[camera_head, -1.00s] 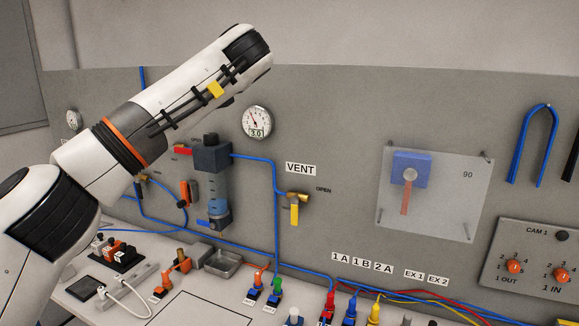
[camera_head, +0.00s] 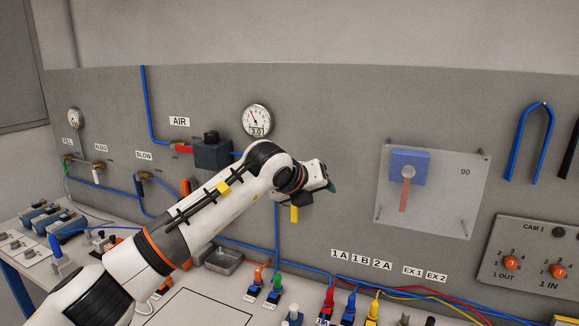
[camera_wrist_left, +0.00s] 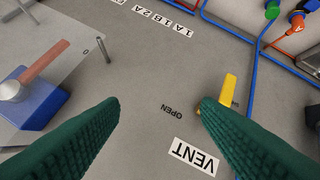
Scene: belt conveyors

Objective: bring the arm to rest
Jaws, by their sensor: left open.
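My left arm comes in from the left in the head view and ends in my left gripper (camera_head: 331,187), in front of the grey panel (camera_head: 345,110). In the left wrist view its two green ribbed fingers (camera_wrist_left: 155,110) are spread wide with nothing between them. The vent valve's yellow handle (camera_wrist_left: 228,90) shows partly behind the right finger, near the VENT label (camera_wrist_left: 194,157). In the head view this handle (camera_head: 294,214) hangs just below the wrist, which hides the VENT label. I cannot tell whether the gripper touches anything. My right gripper is not in view.
A clear plate with a blue block and red lever (camera_head: 404,200) is mounted right of the gripper. A gauge (camera_head: 257,120) sits above the arm. Coloured plugs (camera_head: 328,303) and a metal tray (camera_head: 222,260) are on the bench below. The upper panel is bare.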

